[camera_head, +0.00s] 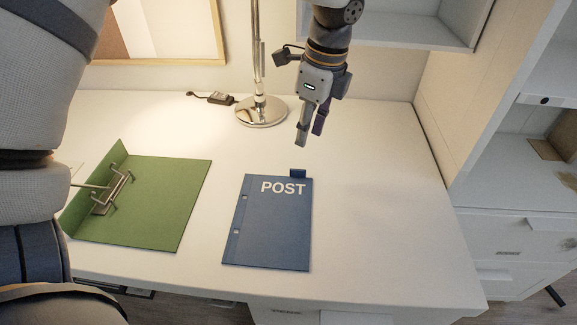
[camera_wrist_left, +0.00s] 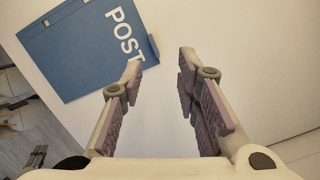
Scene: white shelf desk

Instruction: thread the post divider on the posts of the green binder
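The blue post divider (camera_head: 270,225) lies flat on the desk, with white POST lettering, a tab at its top edge and two punched holes along its left side. It also shows at the upper left of the left wrist view (camera_wrist_left: 75,52). The green binder (camera_head: 165,205) lies open to its left, with metal posts (camera_head: 108,192) upright near its spine. My left gripper (camera_head: 309,138) hangs above the desk just beyond the divider's tab. Its fingers are apart and empty in the left wrist view (camera_wrist_left: 162,55). My right gripper is not in view.
A lamp base (camera_head: 261,111) stands on the white desk (camera_head: 385,225) behind the divider, left of my left gripper. A black object (camera_head: 220,98) lies by it. The desk right of the divider is clear. White shelving (camera_head: 520,175) stands at the right.

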